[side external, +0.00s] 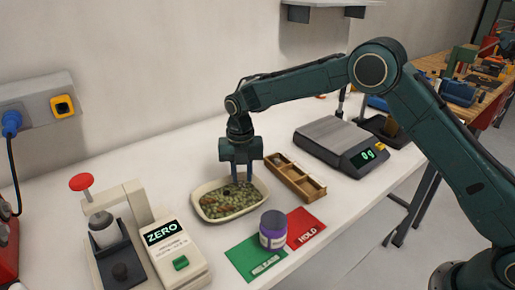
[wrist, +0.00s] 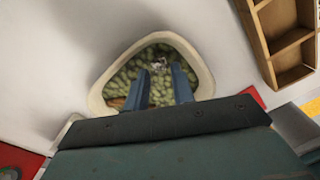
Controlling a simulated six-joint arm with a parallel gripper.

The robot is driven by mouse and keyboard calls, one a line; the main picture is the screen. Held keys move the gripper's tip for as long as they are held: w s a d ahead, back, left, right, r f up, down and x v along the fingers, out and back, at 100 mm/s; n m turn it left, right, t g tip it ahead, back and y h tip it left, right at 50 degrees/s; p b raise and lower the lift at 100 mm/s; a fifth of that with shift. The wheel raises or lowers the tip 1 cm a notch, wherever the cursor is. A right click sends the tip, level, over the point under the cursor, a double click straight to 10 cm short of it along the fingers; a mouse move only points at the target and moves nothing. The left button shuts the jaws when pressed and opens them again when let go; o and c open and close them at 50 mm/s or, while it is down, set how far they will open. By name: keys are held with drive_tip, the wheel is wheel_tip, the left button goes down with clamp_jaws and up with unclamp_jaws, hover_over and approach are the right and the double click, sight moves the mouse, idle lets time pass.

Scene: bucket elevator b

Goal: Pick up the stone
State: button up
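A cream dish (side external: 262,198) holds a bed of green, bean-like pieces. It also shows in the wrist view (wrist: 98,100). A small grey, speckled lump that looks like the stone (wrist: 160,64) lies on the pieces, near the middle of the dish. My gripper (side external: 238,181) points down over the dish. In the wrist view its two blue fingers (wrist: 160,71) are apart with a gap between them, and the lump shows near the tips, between them. Whether the fingertips touch the pieces, I cannot tell. In the side view the stone cannot be clearly told apart.
A wooden compartment tray (side external: 312,196) stands right of the dish. A purple jar (side external: 273,231) stands by a green card (side external: 254,262) and a red card (side external: 306,229) in front. A scale (side external: 340,142) is at the back right. A device reading ZERO (side external: 165,234) stands left.

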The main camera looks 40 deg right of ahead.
sight(242, 185)
drive_tip(key=shift+f, duration=1.15)
drive_tip(key=c, duration=0.4)
